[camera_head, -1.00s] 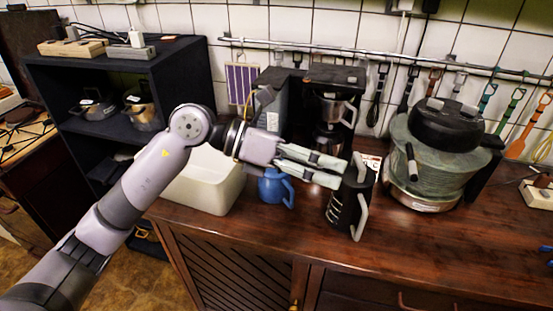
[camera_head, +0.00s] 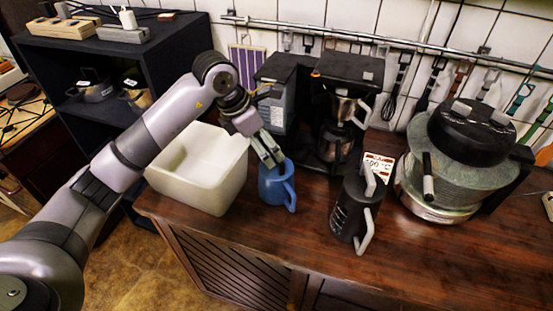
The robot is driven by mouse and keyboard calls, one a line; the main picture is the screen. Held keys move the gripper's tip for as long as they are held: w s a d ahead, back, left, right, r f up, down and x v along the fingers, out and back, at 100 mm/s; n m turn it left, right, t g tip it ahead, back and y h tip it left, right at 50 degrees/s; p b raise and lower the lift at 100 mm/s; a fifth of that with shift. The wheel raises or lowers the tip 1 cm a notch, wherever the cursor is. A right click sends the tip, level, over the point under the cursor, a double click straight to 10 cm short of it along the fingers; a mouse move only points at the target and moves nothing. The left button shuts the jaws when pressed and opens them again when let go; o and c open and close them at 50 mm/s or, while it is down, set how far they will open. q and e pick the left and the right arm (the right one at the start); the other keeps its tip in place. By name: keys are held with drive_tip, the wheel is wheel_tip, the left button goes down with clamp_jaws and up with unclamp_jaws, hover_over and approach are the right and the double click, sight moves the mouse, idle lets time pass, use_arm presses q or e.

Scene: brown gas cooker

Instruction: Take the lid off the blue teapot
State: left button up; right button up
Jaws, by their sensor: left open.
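The blue teapot (camera_head: 271,190) stands upright on the brown wooden counter, its handle towards the right front. My left gripper (camera_head: 275,161) points down from the upper left, with its fingertips at the top of the teapot. Its fingers are open with a small gap between them. The fingers cover much of the teapot's top, so I cannot make out the lid or tell whether they touch it. My right gripper is not in view.
A white bin (camera_head: 207,190) stands just left of the teapot. A black kettle (camera_head: 350,211) is to its right, and a coffee maker (camera_head: 345,75) is behind. A round black and green appliance (camera_head: 462,165) stands further right. The front right counter is clear.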

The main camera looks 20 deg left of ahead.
sight(275, 160)
use_arm(q)
drive_tip(key=x, duration=0.3)
drive_tip(key=shift+w+r+p, duration=0.1)
drive_tip(key=shift+p, duration=0.25)
drive_tip(key=shift+d, duration=0.1)
drive_tip(key=p+x, duration=0.1)
drive_tip(key=x, duration=0.1)
drive_tip(key=w+p+x, duration=0.1)
drive_tip(key=p+x, duration=0.1)
drive_tip(key=shift+w+d, duration=0.1)
drive_tip(key=shift+d, duration=0.05)
drive_tip(key=shift+f, duration=0.4)
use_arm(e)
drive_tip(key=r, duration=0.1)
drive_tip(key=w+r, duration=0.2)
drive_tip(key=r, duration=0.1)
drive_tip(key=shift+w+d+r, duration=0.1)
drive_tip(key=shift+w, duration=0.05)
use_arm(q)
drive_tip(key=shift+c, duration=0.3)
drive_tip(key=c, duration=1)
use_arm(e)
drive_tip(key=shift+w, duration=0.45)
